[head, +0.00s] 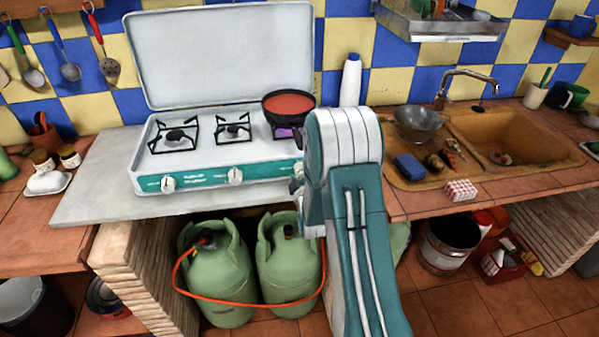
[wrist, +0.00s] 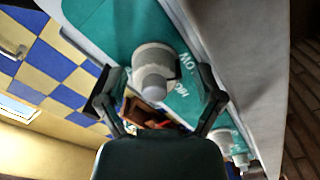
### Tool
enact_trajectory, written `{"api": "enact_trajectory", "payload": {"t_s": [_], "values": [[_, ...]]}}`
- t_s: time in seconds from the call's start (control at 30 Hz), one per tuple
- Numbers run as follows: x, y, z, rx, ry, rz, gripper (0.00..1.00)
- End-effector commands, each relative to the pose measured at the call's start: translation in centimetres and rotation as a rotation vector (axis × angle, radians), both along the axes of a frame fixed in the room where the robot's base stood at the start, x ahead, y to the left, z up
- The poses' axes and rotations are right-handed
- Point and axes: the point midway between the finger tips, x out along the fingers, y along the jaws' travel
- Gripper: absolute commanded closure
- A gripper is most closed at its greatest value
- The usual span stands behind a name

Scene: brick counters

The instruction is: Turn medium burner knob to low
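A white camping stove (head: 122,178) with a teal front panel stands on the counter, lid up. Two white knobs show on its front, the left knob (head: 168,183) and the middle knob (head: 235,176). The right end of the panel is partly hidden by my arm. In the wrist view a grey-white knob (wrist: 154,68) stands between the spread fingers of my gripper (wrist: 160,82), with lettering reading "LOW" beside it. My gripper is open; I cannot tell whether either finger touches the knob. Two further knobs (wrist: 222,136) show beyond. No panel lettering identifies the medium burner.
A pan of red sauce (head: 289,103) sits on the right burner, with a purple glow below it. Two green gas bottles (head: 215,270) with an orange hose stand under the counter. A white bottle (head: 350,80) stands behind my arm; the sink (head: 510,140) is at right.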

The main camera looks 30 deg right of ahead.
Motion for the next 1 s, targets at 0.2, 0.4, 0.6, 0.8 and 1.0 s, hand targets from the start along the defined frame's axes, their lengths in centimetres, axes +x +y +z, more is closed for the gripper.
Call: {"api": "enact_trajectory", "payload": {"t_s": [0.2, 0.4, 0.6, 0.8, 1.0], "values": [[-0.2, 0.0, 0.1, -0.001, -0.002, -0.002, 0.14], [-2.7, 0.7, 0.1, 0.000, 0.000, -0.002, 0.14], [-6.8, 1.9, -0.1, 0.001, 0.002, -0.002, 0.14], [-10.1, 3.0, -0.1, 0.000, 0.001, 0.000, 0.14], [-11.4, 3.4, -0.1, -0.001, 0.001, -0.001, 0.14]]}}
